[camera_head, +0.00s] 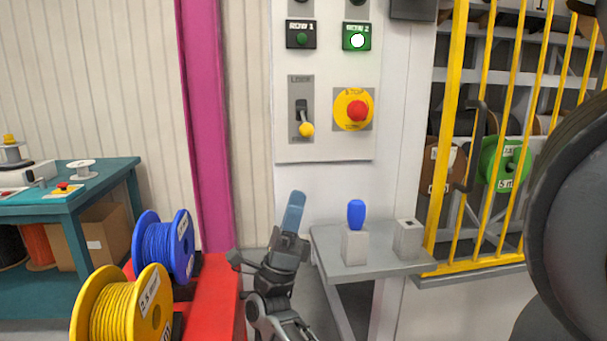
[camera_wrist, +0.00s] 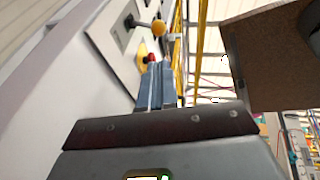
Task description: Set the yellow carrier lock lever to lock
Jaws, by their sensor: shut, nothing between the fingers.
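The carrier lock lever (camera_head: 306,129) is on a grey plate with a vertical slot on the white wall panel. Its yellow knob hangs at the lower end of the plate. The upper label looks like LOCK; the lower label is too small to read. In the wrist view the yellow knob (camera_wrist: 158,27) stands out from its plate on a short dark stem, beyond the fingertips. My gripper (camera_head: 294,203) is below the lever in the head view, fingers pointing up, apart from it. Its blue-grey fingers (camera_wrist: 155,85) are shut and empty.
A red stop button (camera_head: 358,111) on a yellow disc sits right of the lever. A small grey shelf (camera_head: 335,268) below holds a blue-handled block (camera_head: 355,230) and a grey block (camera_head: 407,239). Yellow bars (camera_head: 450,130) stand right; blue (camera_head: 165,245) and yellow reels (camera_head: 122,308) lower left.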

